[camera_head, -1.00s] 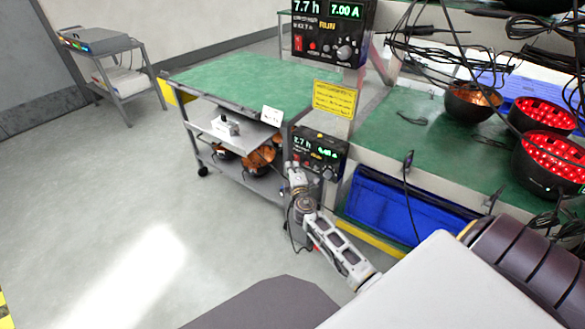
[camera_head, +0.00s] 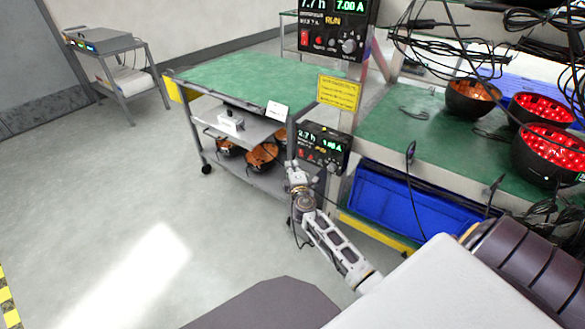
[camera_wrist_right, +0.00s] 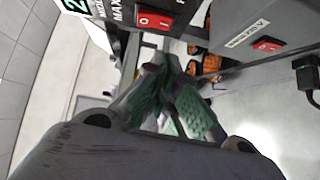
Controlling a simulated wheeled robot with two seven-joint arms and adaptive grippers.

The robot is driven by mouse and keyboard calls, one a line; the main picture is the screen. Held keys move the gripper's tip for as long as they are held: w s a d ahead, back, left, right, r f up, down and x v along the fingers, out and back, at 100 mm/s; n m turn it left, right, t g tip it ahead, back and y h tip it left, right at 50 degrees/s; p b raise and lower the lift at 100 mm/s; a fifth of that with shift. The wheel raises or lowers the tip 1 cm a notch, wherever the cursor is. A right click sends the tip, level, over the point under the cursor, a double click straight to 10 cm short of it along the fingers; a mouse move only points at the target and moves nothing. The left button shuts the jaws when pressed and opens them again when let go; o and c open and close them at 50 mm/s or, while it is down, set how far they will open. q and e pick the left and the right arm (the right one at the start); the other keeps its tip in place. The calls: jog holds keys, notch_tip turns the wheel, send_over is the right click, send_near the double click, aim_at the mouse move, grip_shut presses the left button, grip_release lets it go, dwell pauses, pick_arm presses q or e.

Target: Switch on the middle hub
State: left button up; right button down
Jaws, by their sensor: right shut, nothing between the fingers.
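Two black control boxes with lit displays hang on the rack post in the head view: an upper box (camera_head: 338,22) and a lower box (camera_head: 330,147). I cannot tell for certain which is the middle hub. My right gripper (camera_head: 296,172) is just in front of the lower box's left side. In the right wrist view my right gripper (camera_wrist_right: 165,68) is shut and empty. Beyond its tips are a black box with a red rocker switch (camera_wrist_right: 156,20) and a grey box (camera_wrist_right: 235,50) with another red switch (camera_wrist_right: 267,45). Contact is unclear. My left gripper is out of view.
A green-topped cart (camera_head: 245,78) stands left of the rack, with copper-coloured bowls (camera_head: 262,155) on its lower shelf. A yellow sign (camera_head: 340,92) hangs between the boxes. A blue bin (camera_head: 400,203) sits under the green bench (camera_head: 440,145). Cables dangle at the right.

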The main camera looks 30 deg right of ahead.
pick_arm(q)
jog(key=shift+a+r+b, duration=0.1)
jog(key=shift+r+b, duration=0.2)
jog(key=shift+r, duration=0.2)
pick_arm(e)
jog(key=v, duration=1)
jog(key=shift+a+f, duration=0.15)
jog(key=shift+f, duration=0.5)
